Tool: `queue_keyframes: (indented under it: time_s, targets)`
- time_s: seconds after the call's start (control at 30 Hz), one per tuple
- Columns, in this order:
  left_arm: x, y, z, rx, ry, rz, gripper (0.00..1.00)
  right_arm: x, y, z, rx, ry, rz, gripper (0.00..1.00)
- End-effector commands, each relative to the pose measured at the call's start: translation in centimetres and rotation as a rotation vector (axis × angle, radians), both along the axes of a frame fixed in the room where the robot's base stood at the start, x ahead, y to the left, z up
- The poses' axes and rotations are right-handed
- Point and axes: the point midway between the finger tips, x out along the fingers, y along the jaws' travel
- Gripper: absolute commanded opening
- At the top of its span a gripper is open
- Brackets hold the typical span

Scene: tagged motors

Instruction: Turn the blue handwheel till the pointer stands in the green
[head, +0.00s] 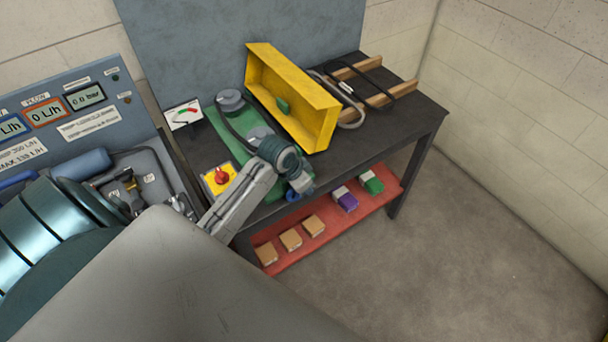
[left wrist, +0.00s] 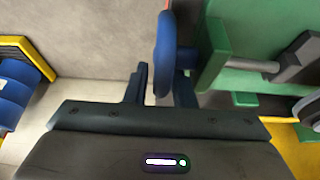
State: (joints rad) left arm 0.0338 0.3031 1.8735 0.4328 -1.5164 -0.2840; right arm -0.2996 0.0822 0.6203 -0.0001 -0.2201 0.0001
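The blue handwheel (left wrist: 164,50) is seen edge-on in the left wrist view, on a short stem beside a green body (left wrist: 255,50). In the head view only a bit of the handwheel (head: 293,196) shows below my left gripper (head: 299,187). In the left wrist view my left gripper (left wrist: 160,90) has its fingers apart, one on each side of the wheel's near rim; a narrow gap shows at the left finger. The white gauge (head: 187,113) has a green and red scale; its pointer is too small to read. My right gripper is not in view.
A yellow open box (head: 290,95) stands on the dark bench (head: 405,110) behind the green base. A red button on a yellow plate (head: 219,178) is left of my arm. Small boxes lie on the red shelf (head: 330,222) below. The floor at right is clear.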

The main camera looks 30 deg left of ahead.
Motion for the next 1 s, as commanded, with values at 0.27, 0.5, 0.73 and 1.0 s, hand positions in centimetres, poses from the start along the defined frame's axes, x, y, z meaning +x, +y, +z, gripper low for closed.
queue_keyframes:
  time_s: [0.27, 0.5, 0.73, 1.0]
  targets:
    - [0.0, 0.0, 0.0, 0.0, 0.0, 0.0, 0.0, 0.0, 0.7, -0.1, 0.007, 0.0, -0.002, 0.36]
    - [0.1, 0.0, 0.3, 0.012, 0.029, 0.001, 0.0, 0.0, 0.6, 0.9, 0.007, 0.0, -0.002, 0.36]
    - [0.3, -0.2, 0.4, 0.054, 0.142, 0.001, 0.0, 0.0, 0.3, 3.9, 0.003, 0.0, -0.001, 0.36]
    - [0.5, -0.3, -0.1, 0.129, 0.32, 0.0, 0.0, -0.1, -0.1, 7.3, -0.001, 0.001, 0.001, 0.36]
